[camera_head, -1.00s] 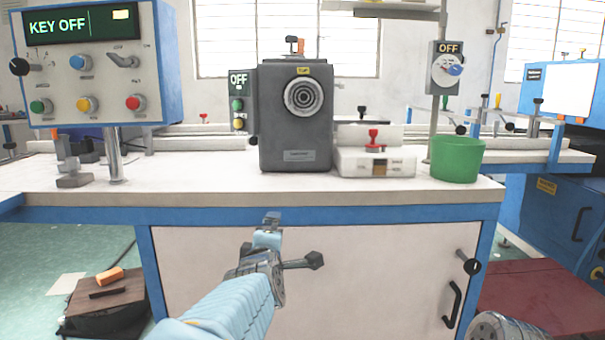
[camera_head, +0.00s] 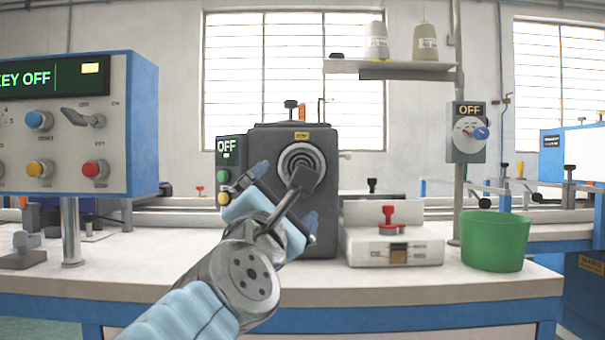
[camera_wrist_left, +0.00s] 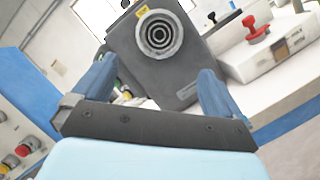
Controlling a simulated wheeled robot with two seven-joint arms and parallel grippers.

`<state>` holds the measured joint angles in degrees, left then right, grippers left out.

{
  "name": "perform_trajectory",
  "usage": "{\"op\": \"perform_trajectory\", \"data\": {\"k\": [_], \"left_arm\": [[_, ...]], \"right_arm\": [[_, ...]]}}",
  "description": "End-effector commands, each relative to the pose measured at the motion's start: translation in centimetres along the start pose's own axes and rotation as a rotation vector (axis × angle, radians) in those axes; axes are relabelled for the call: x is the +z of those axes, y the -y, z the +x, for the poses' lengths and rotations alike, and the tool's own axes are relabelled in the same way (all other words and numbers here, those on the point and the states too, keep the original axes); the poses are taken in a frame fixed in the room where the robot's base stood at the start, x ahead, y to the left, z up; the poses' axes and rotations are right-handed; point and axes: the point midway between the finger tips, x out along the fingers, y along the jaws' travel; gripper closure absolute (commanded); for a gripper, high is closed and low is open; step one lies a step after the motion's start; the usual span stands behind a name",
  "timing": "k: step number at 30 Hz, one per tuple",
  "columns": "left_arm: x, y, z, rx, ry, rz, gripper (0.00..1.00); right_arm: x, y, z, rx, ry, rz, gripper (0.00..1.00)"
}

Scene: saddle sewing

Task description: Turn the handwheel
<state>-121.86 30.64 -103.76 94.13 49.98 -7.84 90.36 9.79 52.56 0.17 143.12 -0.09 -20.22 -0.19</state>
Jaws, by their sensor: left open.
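The handwheel, a round part with dark and light concentric rings (camera_head: 298,154), is on the front of a dark grey machine head (camera_head: 264,142). Part of it is hidden behind my left arm's hardware. My left gripper (camera_head: 284,196) is raised in front of the machine, tilted, with its blue fingers apart and nothing between them. In the left wrist view the handwheel (camera_wrist_left: 159,34) is fully seen, beyond and above the open fingertips (camera_wrist_left: 156,70), and apart from them. My right gripper does not show.
A control box reading KEY OFF (camera_head: 62,130) stands at left. A white box with a red knob (camera_head: 394,247) and a green bucket (camera_head: 494,240) stand right of the machine. A shelf with thread cones (camera_head: 390,68) hangs above. The bench front (camera_head: 400,293) is clear.

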Motion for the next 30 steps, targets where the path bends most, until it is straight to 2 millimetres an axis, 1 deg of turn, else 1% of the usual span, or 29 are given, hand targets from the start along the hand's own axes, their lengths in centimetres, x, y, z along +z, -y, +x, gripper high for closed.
{"op": "perform_trajectory", "data": {"k": [5,15,21,25,30], "left_arm": [[-0.2,-0.3,2.4,0.002,-0.006,0.002,0.00],[-0.3,-0.2,8.4,0.003,-0.007,0.006,0.00],[-0.1,-0.2,11.5,0.003,-0.004,0.006,0.00],[-0.1,-0.1,12.7,0.001,-0.003,0.005,0.00],[-0.1,0.0,13.4,0.000,-0.003,0.003,0.00]], "right_arm": [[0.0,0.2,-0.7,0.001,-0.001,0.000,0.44],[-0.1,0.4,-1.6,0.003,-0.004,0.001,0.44],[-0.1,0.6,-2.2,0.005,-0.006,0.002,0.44],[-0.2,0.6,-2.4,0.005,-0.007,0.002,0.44],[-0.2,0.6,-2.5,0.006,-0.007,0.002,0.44]]}}
